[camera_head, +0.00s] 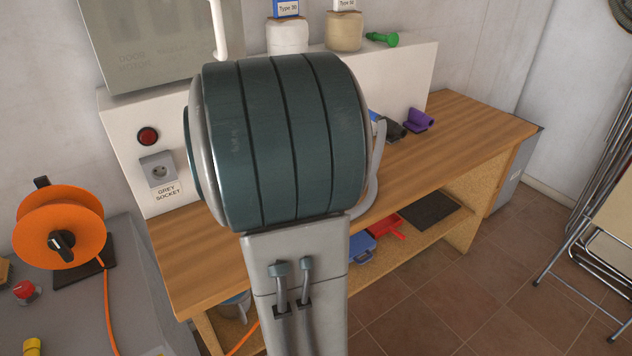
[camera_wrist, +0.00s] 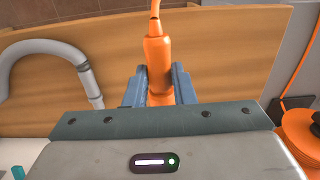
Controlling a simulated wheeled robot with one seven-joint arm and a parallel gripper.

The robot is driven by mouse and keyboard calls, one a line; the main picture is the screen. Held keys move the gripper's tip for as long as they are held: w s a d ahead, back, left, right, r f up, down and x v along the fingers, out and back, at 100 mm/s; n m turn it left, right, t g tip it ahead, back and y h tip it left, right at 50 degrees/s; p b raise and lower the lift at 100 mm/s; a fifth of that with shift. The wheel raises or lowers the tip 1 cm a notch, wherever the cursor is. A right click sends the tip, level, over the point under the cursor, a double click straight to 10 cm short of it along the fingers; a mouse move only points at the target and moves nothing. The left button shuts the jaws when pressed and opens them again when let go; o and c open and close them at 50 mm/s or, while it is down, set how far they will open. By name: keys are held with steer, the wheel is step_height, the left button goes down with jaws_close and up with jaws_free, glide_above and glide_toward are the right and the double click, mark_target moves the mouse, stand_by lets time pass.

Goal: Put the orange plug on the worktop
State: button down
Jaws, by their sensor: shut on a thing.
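The orange plug (camera_wrist: 158,75) is between the two blue-grey fingers of my gripper (camera_wrist: 158,88), which is shut on it. Its orange cable leaves from its far end toward the top of the wrist view. The wooden worktop (camera_head: 480,130) runs along the wall in the head view. Its wood also shows behind the plug in the wrist view (camera_wrist: 110,60). I cannot tell whether the plug touches the wood. In the head view my own arm hides the gripper, the plug and the middle of the worktop.
A grey socket (camera_head: 158,170) and red button (camera_head: 148,136) are on the white panel. An orange cable reel (camera_head: 60,225) stands at the left. A purple item (camera_head: 419,120) and dark item (camera_head: 392,128) lie at the worktop's back. Its right part is clear. Folded chairs (camera_head: 600,215) stand right.

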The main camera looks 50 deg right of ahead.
steer(key=shift+r, duration=0.1)
steer(key=w+a+f, duration=0.2)
steer(key=w, duration=0.1)
steer(key=w+a+f+p, duration=0.1)
steer(key=w+a+f, duration=0.1)
steer(key=w, duration=0.1)
steer(key=w+a+f, duration=0.2)
steer(key=w, duration=0.1)
steer(key=shift+w+f, duration=0.2)
steer(key=shift+f, duration=0.2)
steer(key=shift+w+a+f, duration=0.1)
steer(key=shift+f, duration=0.1)
steer(key=shift+f+p, duration=0.35)
steer(key=shift+f, duration=1.55)
steer(key=shift+f, duration=0.2)
steer(key=c, duration=1.2)
jaws_free()
steer(key=shift+r, duration=0.15)
